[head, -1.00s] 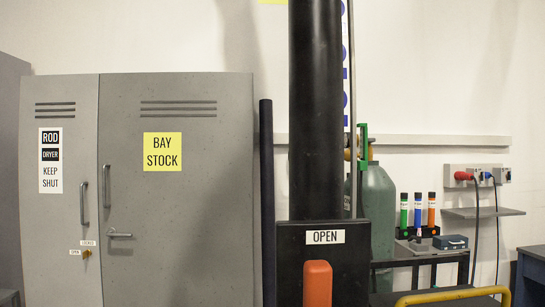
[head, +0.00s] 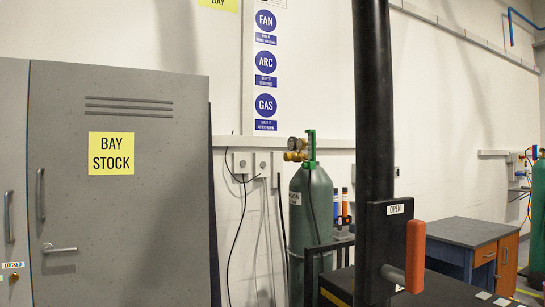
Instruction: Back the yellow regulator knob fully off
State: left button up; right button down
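A grey-green gas cylinder (head: 310,215) stands upright near the wall, right of the picture's middle. A brass-yellow regulator (head: 297,150) sits at its top left, with small round gauges and a green upright part (head: 312,147) beside it. A yellowish round piece (head: 290,156) sticks out to the left; it is too small to tell surely whether it is the knob or how far it is turned. Neither of my grippers shows in the head view.
A black post (head: 374,100) with an "OPEN" box and red-handled lever (head: 415,257) stands in front, right of the cylinder. A grey cabinet (head: 125,230) fills the left. A workbench (head: 470,233) and another green cylinder (head: 538,205) are at the right.

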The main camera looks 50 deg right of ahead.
aim_at(287, 156)
jog(key=i+j+z, duration=0.15)
jog(key=i+z, duration=0.2)
jog(key=i, duration=0.25)
jog(key=i+j+z, duration=0.35)
jog(key=i, duration=0.2)
jog(key=i+j+z, duration=0.35)
jog(key=i, duration=0.2)
